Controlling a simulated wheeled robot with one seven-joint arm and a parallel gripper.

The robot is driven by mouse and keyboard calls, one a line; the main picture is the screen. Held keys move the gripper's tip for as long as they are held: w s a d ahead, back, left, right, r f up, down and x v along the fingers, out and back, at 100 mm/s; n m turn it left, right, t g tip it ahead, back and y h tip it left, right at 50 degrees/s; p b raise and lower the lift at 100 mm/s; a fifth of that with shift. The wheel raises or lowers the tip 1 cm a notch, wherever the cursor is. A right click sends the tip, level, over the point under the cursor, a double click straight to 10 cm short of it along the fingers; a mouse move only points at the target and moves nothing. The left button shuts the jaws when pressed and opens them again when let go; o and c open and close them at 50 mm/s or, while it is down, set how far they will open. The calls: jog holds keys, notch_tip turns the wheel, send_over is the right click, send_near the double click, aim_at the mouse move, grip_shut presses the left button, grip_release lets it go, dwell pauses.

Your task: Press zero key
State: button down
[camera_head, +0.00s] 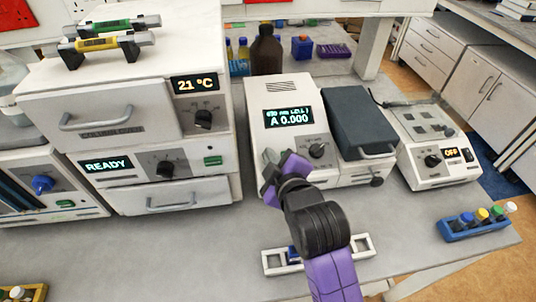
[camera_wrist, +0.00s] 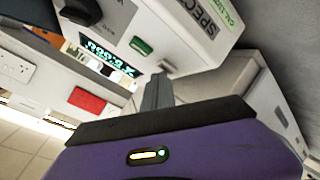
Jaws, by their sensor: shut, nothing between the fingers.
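The spectrophotometer (camera_head: 258,133) is a white bench instrument with a lit display (camera_head: 289,117) reading "A 0.000". My gripper (camera_head: 270,160) is in front of the left part of its control panel, left of the panel's knob (camera_head: 318,150), and covers what lies behind it. In the wrist view, the shut, empty fingers (camera_wrist: 157,92) point at the panel. A green key (camera_wrist: 141,46) lies just beyond their tips, and a small pale key (camera_wrist: 167,66) is right by them. I cannot read either key's label or tell whether the fingers touch.
A dark lid (camera_head: 360,122) covers the instrument's right side. A white rack (camera_head: 275,264) stands below my gripper. A stirrer-like unit reading "OFF" (camera_head: 436,168) and a blue vial rack (camera_head: 478,230) are at right. White ovens (camera_head: 135,105) fill the left. The front bench has free room.

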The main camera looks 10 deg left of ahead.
jog(key=shift+s+d+r+p, duration=0.1)
jog(key=shift+s+r+p, duration=0.2)
jog(key=shift+r, duration=0.2)
jog(key=shift+r, duration=0.1)
jog(key=r+p, duration=0.1)
jog(key=s+r+p, duration=0.1)
jog(key=r+p, duration=0.2)
jog(key=shift+s+d+r+p, duration=0.2)
jog(key=shift+s+d+p, duration=0.1)
jog(key=shift+s+p, duration=0.1)
dwell(0.7)
